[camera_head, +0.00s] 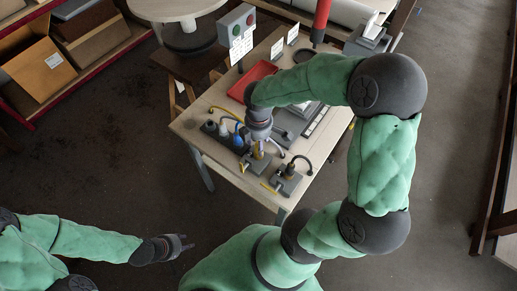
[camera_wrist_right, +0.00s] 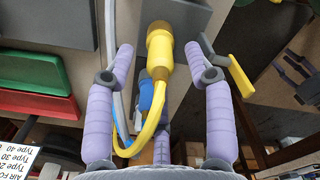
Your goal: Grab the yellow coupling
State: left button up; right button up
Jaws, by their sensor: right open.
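The yellow coupling (camera_wrist_right: 160,48) sits at the front of a grey block (camera_wrist_right: 190,14) in the right wrist view, with a yellow hose looping down from it. My right gripper (camera_wrist_right: 160,56) is open, with one lilac finger on each side of the coupling and visible gaps between. In the head view the right gripper (camera_head: 259,149) is over the front of the table and mostly hides the coupling. My left gripper (camera_head: 184,244) is empty, its fingers apart, over the floor in front of the table.
A blue coupling (camera_wrist_right: 150,94) is close behind the yellow hose. A yellow lever (camera_wrist_right: 240,76) stands beside the right finger. Another grey block with a dark hose (camera_head: 287,181) is at the table's front right.

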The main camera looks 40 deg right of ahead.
grip_shut()
jog(key=shift+r, duration=0.1)
